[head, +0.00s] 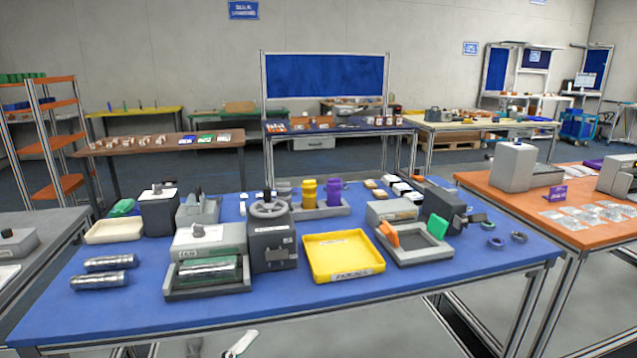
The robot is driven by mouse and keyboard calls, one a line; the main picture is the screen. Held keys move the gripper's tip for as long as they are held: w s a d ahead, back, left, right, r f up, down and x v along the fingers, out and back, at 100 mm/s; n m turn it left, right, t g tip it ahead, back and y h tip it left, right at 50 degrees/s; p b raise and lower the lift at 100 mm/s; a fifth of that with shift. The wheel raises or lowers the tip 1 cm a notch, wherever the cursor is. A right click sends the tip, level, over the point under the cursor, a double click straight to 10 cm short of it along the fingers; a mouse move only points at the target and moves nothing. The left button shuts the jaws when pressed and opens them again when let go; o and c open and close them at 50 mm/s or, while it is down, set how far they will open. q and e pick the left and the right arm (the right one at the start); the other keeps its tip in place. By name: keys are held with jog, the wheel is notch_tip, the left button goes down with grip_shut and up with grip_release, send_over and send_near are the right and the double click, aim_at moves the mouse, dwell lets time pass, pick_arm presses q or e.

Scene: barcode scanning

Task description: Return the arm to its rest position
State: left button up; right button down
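Neither my left nor my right gripper shows clearly in the head view. A small pale shape (240,343) shows below the table's front edge at the bottom; I cannot tell what it is. The blue-topped table (130,320) stands in front of me. On it are a yellow tray (344,257), a grey device with a clear-fronted bay (208,262), and a dark grey box with a round handwheel (272,240). No arm is seen over the table.
Two metallic cylinders (100,281) lie at the table's left. A grey tray with orange and green pieces (415,248) sits right of the yellow tray. Small rings (496,243) lie at the right. An orange-topped table (590,235) stands close by. The front strip of the blue table is clear.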

pick_arm(q)
jog(key=s+a+f+n+g+y, duration=0.2)
jog(key=s+a+f+n, duration=0.2)
jog(key=f, duration=0.5)
jog(key=s+a+f+n+g+y, duration=0.2)
jog(key=s+a+f+n+y, duration=0.1)
jog(key=s+f, duration=0.4)
jog(key=s+a+f+n+g+y, duration=0.2)
jog(key=s+a+f+n, duration=0.3)
jog(key=f, duration=0.6)
jog(key=shift+s+a+f+n+g+y, duration=0.35)
jog(key=shift+n+y, duration=0.25)
jog(key=shift+y, duration=0.1)
